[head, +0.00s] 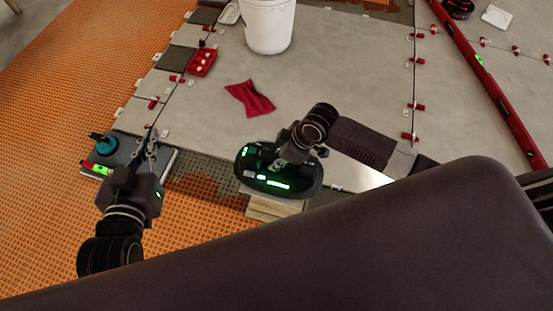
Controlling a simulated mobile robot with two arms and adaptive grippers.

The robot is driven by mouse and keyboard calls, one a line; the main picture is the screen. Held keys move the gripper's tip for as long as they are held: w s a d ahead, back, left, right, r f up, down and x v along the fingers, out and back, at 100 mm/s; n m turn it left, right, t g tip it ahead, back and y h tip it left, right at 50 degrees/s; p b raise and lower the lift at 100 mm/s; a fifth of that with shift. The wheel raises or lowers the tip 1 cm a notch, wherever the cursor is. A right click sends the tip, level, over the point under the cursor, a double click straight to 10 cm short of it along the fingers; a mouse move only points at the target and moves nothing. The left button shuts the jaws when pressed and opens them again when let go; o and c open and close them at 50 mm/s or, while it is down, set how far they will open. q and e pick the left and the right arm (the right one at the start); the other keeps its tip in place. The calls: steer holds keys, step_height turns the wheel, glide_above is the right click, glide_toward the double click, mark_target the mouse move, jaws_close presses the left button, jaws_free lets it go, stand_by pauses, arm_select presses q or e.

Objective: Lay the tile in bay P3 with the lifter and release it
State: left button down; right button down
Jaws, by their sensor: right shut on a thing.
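The lifter (262,183) is a dark oval device with lit green displays, at the middle of the head view. My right gripper (293,157) is shut on it from above. The lifter hides most of what is under it, so I cannot tell whether a tile is attached. A pale stack (272,208) shows just below its near edge. My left gripper (150,145) is over a grey slab at the left, and its finger gap is unclear. A strip of dark ridged bed (205,172) lies between slab and lifter; no P3 label is readable.
The grey slab (165,163) carries a teal-and-black tool (103,144) and a green-lit level (97,169). Laid grey tiles hold a red cloth (250,98), white bucket (268,25) and red tray (202,62). Red clips line the joints. A long red level (490,85) lies right.

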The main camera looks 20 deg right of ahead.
mark_target(275, 156)
steer(key=shift+w+a+r+p, duration=0.1)
steer(key=shift+w+r+p, duration=0.05)
steer(key=shift+r+p, duration=0.3)
steer(key=shift+r, duration=0.25)
steer(key=shift+r+p, duration=0.15)
steer(key=shift+p, duration=0.2)
steer(key=shift+r+p, duration=0.3)
steer(key=shift+p, duration=0.05)
steer(key=shift+r+p, duration=0.3)
steer(key=shift+p, duration=0.1)
arm_select(q)
steer(key=s+a+f+g+y, duration=0.2)
steer(key=s+a+f+g, duration=0.3)
steer(key=s+f+g, duration=0.3)
steer(key=shift+s+f+n+g, duration=0.3)
steer(key=shift+s+f, duration=1.8)
steer(key=shift+s, duration=0.75)
steer(key=shift+a, duration=0.1)
